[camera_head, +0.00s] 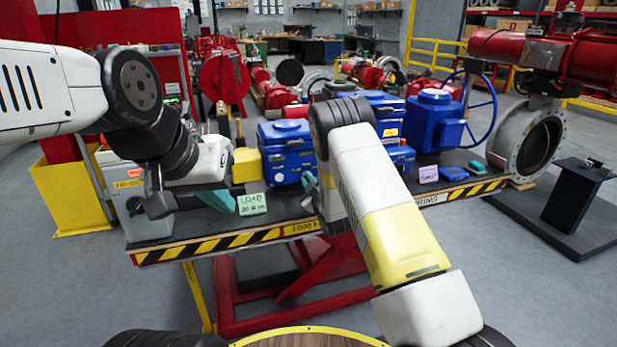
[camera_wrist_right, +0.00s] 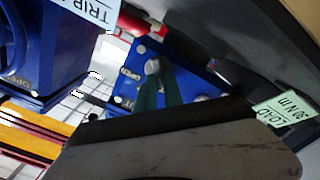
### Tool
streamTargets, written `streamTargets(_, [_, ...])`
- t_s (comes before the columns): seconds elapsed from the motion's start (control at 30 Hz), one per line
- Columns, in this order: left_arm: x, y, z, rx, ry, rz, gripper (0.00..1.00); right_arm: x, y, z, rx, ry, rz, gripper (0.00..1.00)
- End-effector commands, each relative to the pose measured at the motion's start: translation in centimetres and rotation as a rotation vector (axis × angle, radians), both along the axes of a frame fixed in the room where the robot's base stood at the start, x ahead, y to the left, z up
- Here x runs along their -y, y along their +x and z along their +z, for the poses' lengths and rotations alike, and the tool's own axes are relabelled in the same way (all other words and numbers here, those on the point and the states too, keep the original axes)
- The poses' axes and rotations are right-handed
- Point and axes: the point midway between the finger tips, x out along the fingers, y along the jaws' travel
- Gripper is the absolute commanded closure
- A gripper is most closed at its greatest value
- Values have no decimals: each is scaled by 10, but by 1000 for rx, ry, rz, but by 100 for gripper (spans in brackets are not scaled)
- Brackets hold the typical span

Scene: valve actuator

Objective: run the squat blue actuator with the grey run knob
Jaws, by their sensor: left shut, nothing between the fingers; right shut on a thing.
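The squat blue actuator (camera_head: 284,142) stands on the bench left of my right arm in the head view. In the right wrist view its blue panel (camera_wrist_right: 198,88) carries an OPEN label and a round grey run knob (camera_wrist_right: 152,66). My right gripper (camera_wrist_right: 157,92) has its teal fingers shut at this knob. In the head view my right forearm hides most of the gripper and the knob. My left gripper (camera_head: 224,202) is shut and empty, its teal fingers low over the bench beside the LOAD card (camera_head: 252,204).
A yellow block (camera_head: 247,165) stands left of the actuator. More blue actuators, one with a large handwheel (camera_head: 481,104), stand to the right. Another blue body (camera_wrist_right: 50,60) with a TRIP card (camera_wrist_right: 88,10) is close by in the wrist view. The bench has a striped front edge (camera_head: 205,246).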

Motion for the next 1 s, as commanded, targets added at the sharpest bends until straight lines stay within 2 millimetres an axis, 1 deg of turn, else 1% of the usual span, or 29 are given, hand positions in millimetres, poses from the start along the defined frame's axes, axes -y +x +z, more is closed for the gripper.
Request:
streamTargets(0.2, [0, 0, 0, 0, 0, 0, 100, -1, 0, 0, 17, -49, 2, 100])
streamTargets(0.67, [0, 0, 0, 0, 0, 0, 100, -1, -1, -1, 19, -60, 2, 100])
streamTargets(0.7, [0, 0, 0, 0, 0, 0, 100, -1, -1, -1, 19, -59, 2, 80])
streamTargets(0.77, [0, 0, 0, 0, 0, 0, 100, -1, 0, -1, 19, -59, 1, 68])
streamTargets(0.8, [0, 0, 0, 0, 0, 0, 100, -1, 0, -1, 19, -59, 1, 66])
streamTargets(1.0, [0, 0, 0, 0, 0, 0, 100, -1, 0, -1, 18, -58, 1, 66])
